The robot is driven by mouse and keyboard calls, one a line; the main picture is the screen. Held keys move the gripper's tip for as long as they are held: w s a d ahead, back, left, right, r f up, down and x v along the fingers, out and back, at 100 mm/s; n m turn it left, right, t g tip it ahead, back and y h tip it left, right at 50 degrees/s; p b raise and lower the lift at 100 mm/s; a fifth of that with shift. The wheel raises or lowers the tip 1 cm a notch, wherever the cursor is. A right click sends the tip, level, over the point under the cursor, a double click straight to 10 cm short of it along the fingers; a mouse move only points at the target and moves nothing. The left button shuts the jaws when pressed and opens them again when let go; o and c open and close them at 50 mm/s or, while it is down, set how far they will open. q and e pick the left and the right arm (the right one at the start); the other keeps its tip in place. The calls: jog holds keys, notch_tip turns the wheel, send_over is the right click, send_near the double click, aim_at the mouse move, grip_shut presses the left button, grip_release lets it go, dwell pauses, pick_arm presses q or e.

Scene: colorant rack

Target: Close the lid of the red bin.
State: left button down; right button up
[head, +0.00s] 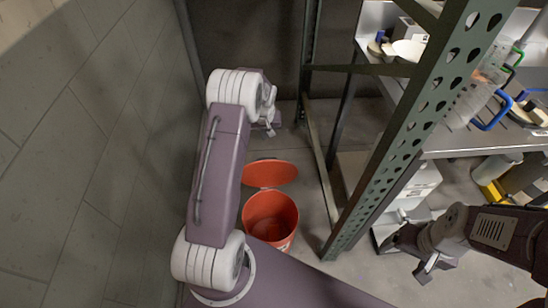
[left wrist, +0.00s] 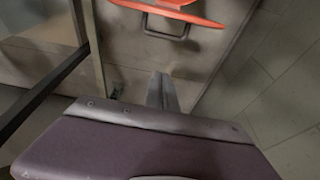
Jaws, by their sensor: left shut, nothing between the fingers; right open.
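The red bin (head: 283,239) stands on the floor in the head view, between the left wall and the metal rack. It is open and its inside shows. Its round red lid (head: 270,173) is tilted back on the far side of the bin. The lid's edge also shows at the top of the left wrist view (left wrist: 170,12). My left gripper (head: 271,128) is shut and empty, beyond the lid and apart from it; its fingers show in the left wrist view (left wrist: 163,92). My right gripper (head: 426,272) is open and empty at the lower right, far from the bin.
A green perforated rack post (head: 405,130) rises just right of the bin. The grey block wall (head: 90,130) is close on the left. Shelves at the right hold a clear container with a blue handle (head: 470,105) and other items. Floor between bin and post is narrow.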

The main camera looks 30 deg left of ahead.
aim_at(268, 170)
pick_arm(q)
notch_tip(268, 170, down, 9)
jog(key=s+b, duration=0.1)
jog(key=b, duration=0.2)
jog(key=shift+d+f, duration=0.2)
dwell(0.5)
